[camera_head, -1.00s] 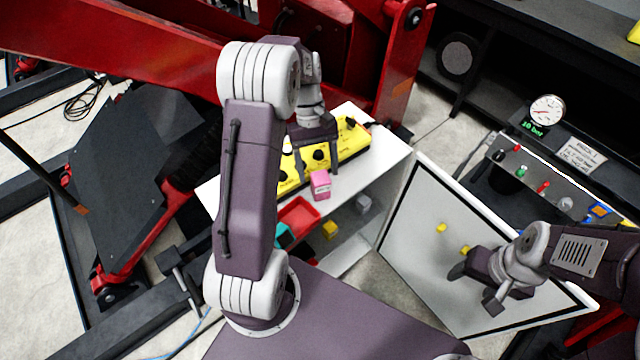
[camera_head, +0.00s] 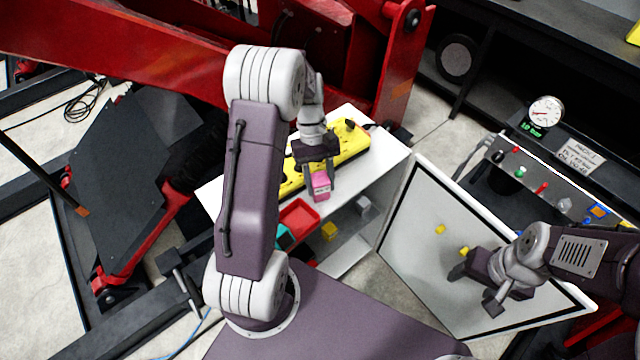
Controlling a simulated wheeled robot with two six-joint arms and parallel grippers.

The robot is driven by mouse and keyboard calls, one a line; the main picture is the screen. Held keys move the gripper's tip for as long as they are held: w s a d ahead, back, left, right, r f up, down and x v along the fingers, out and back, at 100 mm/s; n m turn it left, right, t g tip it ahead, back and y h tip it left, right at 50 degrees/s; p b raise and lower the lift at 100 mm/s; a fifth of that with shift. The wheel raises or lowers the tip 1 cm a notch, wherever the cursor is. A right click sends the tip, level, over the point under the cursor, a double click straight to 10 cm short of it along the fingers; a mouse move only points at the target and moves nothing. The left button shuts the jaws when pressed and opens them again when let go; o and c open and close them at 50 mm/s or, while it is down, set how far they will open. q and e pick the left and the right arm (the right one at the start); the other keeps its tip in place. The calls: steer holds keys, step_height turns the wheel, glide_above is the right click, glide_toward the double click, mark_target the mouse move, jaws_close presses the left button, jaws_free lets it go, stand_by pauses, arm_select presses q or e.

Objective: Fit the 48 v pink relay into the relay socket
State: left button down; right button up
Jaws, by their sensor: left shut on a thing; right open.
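The pink relay (camera_head: 321,187) is a small pink block with a pale label, at the front part of the white cabinet's top. My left gripper (camera_head: 320,189) points down and is shut on the pink relay, one finger on each side. I cannot tell whether the relay still touches the cabinet top. My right gripper (camera_head: 470,288) is open beside the grey cabinet door, at the lower right. I cannot make out the relay socket for certain.
The white cabinet (camera_head: 385,160) carries a yellow control box (camera_head: 352,148) with black knobs behind the relay. Its open shelves hold a red tray (camera_head: 299,216), a yellow block (camera_head: 329,231) and a grey block (camera_head: 362,205). The open door (camera_head: 420,240) stands right of it.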

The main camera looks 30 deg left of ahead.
arm_select(q)
step_height(320, 180, up, 4)
steer(key=d+r, duration=0.3)
steer(key=d, duration=0.2)
steer(key=w+d+r+b, duration=0.1)
steer(key=d+r, duration=0.2)
steer(key=d, duration=0.3)
steer(key=shift+w+d+r, duration=0.3)
steer(key=shift+r, duration=0.1)
arm_select(e)
steer(key=shift+f, duration=0.65)
